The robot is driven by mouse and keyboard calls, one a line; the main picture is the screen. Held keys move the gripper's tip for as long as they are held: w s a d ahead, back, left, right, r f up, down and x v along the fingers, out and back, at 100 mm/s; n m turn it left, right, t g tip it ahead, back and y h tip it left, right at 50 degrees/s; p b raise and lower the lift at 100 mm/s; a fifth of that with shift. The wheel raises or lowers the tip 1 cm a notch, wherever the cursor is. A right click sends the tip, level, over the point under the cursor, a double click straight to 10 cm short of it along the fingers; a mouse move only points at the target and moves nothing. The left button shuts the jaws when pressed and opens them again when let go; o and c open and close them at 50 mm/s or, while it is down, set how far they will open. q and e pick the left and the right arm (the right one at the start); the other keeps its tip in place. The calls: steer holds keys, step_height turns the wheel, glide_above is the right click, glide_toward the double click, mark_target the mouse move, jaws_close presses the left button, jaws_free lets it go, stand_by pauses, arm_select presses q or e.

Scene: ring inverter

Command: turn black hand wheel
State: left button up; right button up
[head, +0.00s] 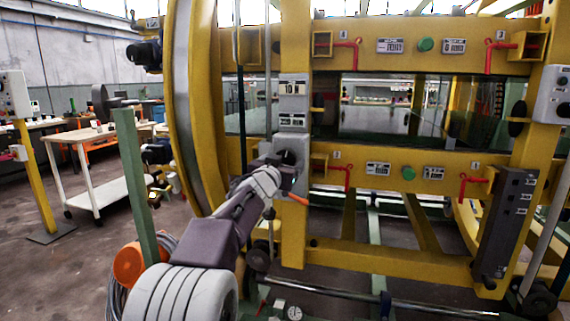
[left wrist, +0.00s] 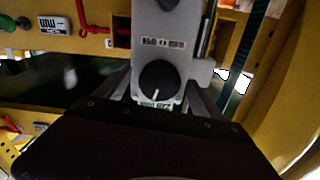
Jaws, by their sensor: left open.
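A round black knob with a white pointer line, which looks like the black hand wheel (left wrist: 158,80), sits on a grey control box in the left wrist view. In the head view the black wheel (head: 288,157) shows partly, behind my left gripper (head: 281,173). My left gripper is open in front of the box, with a finger on either side of the wheel in the left wrist view. I cannot tell whether the fingers touch it. My right gripper is not in view.
The grey control box (head: 292,118) is fixed to a yellow post. A yellow frame with red handles (head: 349,176) and green buttons (head: 408,173) stretches right. A large curved yellow ring (head: 196,110) stands left of the box. A white cart (head: 97,190) stands farther left on open floor.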

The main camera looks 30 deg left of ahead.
arm_select(q)
steer(key=shift+w+a, duration=0.15)
steer(key=shift+w, duration=0.45)
steer(key=c, duration=1.4)
steer(key=shift+m, duration=0.3)
steer(key=m, duration=0.4)
steer(key=shift+m, duration=0.3)
steer(key=m, duration=0.5)
steer(key=shift+a+m, duration=0.1)
steer(key=shift+m, duration=0.3)
steer(key=shift+m, duration=0.3)
